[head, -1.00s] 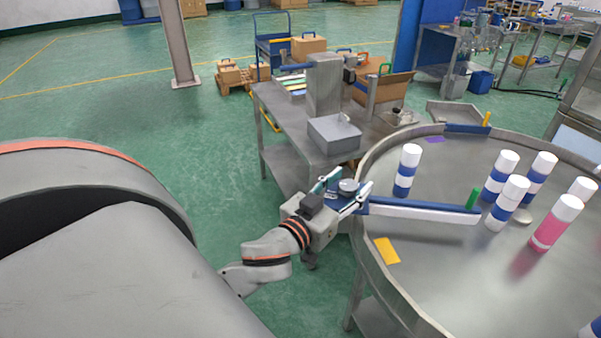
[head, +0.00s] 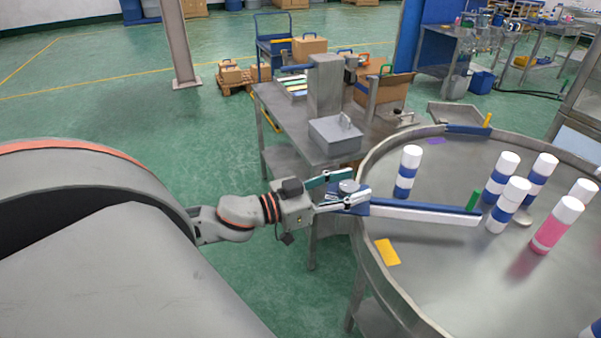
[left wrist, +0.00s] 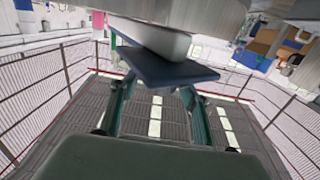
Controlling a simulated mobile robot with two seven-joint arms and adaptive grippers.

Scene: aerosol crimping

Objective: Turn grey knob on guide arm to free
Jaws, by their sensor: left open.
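The grey knob (head: 348,186) sits on the blue mounting end of the guide arm, at the left rim of the round table. The guide arm (head: 425,215) is a long blue and white bar reaching right over the table top. My left gripper (head: 357,183) is open, with its fingers at the knob, one on the far side and one on the near side. I cannot tell whether they touch it. In the left wrist view the fingers (left wrist: 158,100) show below the guide arm's blue end (left wrist: 160,70); the knob cannot be made out there. My right gripper is not in view.
The round steel table (head: 440,275) has a raised rim and bears several blue-banded white cans (head: 409,172), a pink can (head: 556,224) and a yellow card (head: 387,251). A steel bench (head: 285,118) with a grey box (head: 335,136) stands behind my left gripper. Green floor lies open at left.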

